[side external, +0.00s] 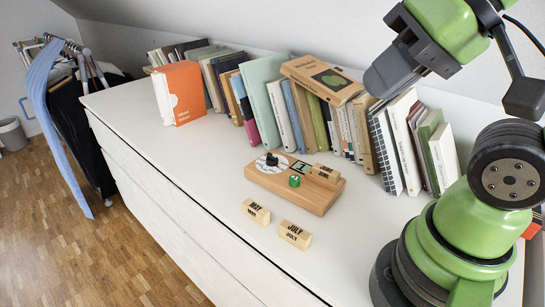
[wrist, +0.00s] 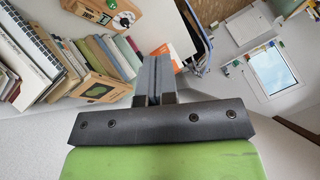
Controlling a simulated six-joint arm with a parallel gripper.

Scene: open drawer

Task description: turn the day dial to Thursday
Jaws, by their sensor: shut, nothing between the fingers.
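A wooden calendar board (side external: 318,199) lies on the white dresser top in the side external view. The round day dial (side external: 271,163), white with a dark knob, sits at the board's left end; its lettering is too small to read. A green piece (side external: 294,181) and a wooden month block (side external: 325,172) are on the board. My gripper (side external: 376,88) is shut and empty, raised above the row of books, up and right of the board and apart from it. In the wrist view my gripper (wrist: 157,72) shows shut fingers; part of the board (wrist: 92,12) shows at the top edge.
Wooden blocks marked MAY (side external: 256,212) and JULY (side external: 295,235) lie in front of the board. A row of books (side external: 265,110) stands behind it, with one book (side external: 322,80) lying on top.

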